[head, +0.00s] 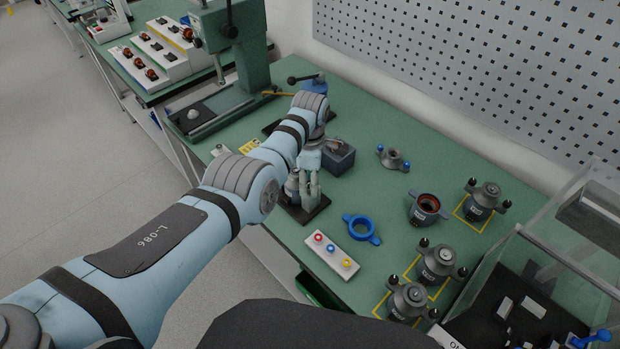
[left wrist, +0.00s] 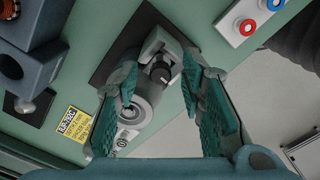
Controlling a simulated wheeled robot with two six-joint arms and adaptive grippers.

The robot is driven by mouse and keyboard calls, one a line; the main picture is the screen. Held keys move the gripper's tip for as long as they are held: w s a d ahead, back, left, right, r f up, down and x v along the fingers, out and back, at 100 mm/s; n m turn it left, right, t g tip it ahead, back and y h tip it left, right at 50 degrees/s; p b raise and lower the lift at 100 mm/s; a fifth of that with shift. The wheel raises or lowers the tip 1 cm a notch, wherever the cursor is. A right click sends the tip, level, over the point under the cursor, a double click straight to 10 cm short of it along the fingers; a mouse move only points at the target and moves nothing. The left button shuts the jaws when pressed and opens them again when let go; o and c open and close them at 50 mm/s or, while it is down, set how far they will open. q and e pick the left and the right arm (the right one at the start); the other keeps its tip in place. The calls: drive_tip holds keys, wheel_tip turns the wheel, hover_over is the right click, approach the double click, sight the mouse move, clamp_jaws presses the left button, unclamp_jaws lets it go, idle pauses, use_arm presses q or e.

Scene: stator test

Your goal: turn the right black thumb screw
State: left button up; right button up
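In the left wrist view a black thumb screw (left wrist: 160,72) sits on a grey clamp block (left wrist: 158,45) beside a grey cylinder (left wrist: 143,103). Both stand on a dark base plate (left wrist: 108,68), which also shows in the head view (head: 318,208). My left gripper (head: 306,188) is over this fixture, pointing down. In the left wrist view its green-padded fingers (left wrist: 160,66) are open on either side of the screw, with a gap at the right finger. In the head view the gripper hides most of the fixture and the screw. My right gripper is out of view.
A dark grey block (head: 340,158) stands close behind the gripper. A blue ring (head: 362,229) and a panel with coloured buttons (head: 330,255) lie to the right. Several grey housings, one of them here (head: 437,262), stand farther right. A green press (head: 235,50) stands at the back left.

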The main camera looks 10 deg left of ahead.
use_arm(q)
drive_tip(key=shift+r, duration=0.1)
wheel_tip(320, 180, up, 12)
idle(0.4)
drive_tip(key=shift+f, duration=0.2)
